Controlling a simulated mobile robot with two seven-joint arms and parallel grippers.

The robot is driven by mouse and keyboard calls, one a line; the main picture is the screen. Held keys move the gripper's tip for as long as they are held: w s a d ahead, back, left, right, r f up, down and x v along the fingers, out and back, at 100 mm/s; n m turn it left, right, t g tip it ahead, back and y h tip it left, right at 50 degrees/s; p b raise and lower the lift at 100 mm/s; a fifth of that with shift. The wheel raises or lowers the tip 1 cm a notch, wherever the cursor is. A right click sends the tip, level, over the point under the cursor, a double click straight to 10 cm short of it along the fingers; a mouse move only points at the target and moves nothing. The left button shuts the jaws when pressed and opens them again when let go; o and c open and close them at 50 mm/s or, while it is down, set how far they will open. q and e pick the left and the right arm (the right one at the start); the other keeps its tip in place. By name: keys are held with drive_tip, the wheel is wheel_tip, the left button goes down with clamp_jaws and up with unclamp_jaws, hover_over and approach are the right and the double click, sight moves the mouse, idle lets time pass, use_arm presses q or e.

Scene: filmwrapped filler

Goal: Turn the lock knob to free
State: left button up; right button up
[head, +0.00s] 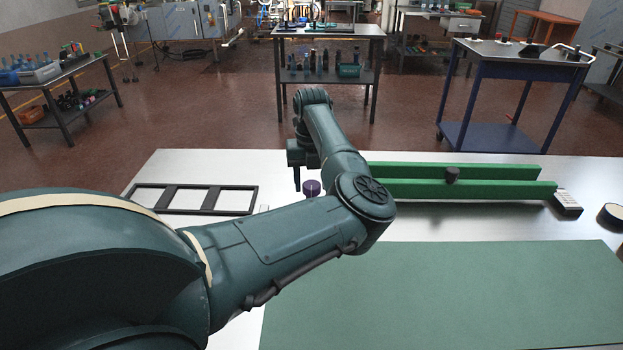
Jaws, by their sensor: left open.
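A short purple knob (312,188) stands on the steel table, just left of the green guide rails (480,189). A dark brown round knob (453,175) sits on the rails, right of their middle. I cannot tell from this view which one is the lock knob or how either is turned. My left gripper (303,180) is open and points down at the purple knob, close to it. My arm partly hides the gripper and the left end of the rails. I cannot tell whether the fingers touch the purple knob. My right gripper is not in view.
A black frame with several openings (206,187) lies at the left. A pale block with dark lines (567,203) is at the rails' right end, with a dark-sided round item (612,215) beyond it. A bare green mat (450,295) covers the front.

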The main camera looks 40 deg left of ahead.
use_arm(q)
drive_tip(key=c, duration=0.7)
